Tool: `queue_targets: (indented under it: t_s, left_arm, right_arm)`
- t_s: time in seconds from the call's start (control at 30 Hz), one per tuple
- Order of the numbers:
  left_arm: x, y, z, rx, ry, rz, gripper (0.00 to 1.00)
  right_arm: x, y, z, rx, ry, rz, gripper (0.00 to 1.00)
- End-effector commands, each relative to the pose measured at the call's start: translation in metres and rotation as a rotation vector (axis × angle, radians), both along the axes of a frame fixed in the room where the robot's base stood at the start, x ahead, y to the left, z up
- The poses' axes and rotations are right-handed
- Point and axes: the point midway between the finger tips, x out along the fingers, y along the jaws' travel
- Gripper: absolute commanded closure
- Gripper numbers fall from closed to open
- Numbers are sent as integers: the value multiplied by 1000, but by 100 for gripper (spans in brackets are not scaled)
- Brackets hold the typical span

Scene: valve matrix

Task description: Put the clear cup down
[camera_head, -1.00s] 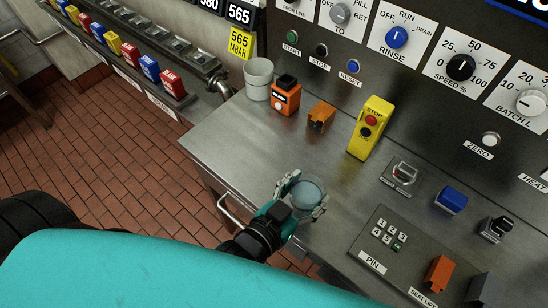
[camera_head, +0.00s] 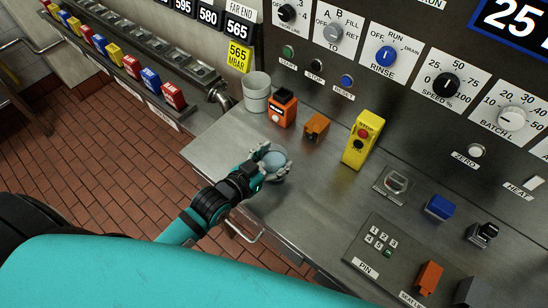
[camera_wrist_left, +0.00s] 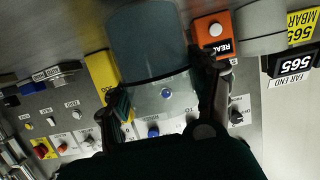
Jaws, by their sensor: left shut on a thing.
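The clear cup (camera_head: 275,160) is between the fingers of my left gripper (camera_head: 271,165), over the left part of the steel counter (camera_head: 310,200). The gripper is shut on it. In the left wrist view the cup (camera_wrist_left: 147,45) fills the upper middle, with a finger at each side and the panel showing through its clear part. The fingers hide part of the cup in the head view. I cannot tell whether its base touches the counter. My right gripper is not in view.
Behind the cup stand a grey-white cup (camera_head: 257,92), an orange box (camera_head: 282,110), a smaller orange-brown block (camera_head: 317,127) and a yellow stop box (camera_head: 360,140). The PIN keypad (camera_head: 378,243) is to the right. Bare counter lies around the cup.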

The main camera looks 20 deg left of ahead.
Motion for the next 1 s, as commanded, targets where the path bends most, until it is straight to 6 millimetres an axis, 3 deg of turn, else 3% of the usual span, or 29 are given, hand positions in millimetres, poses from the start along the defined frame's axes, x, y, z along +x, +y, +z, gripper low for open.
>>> queue_targets:
  t_s: [0.47, 0.5, 0.7, 1.0]
  left_arm:
    - [1, 0, -13, 0, -7, 0, 84]
    - [1, 0, -14, -1, -5, 1, 37]
    - [0, 0, -13, 0, -5, 0, 14]
    - [0, 0, -9, 0, -6, 0, 14]
  right_arm:
    - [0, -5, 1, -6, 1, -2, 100]
    - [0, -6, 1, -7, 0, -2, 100]
    - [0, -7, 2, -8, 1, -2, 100]
    - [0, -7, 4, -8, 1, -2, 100]
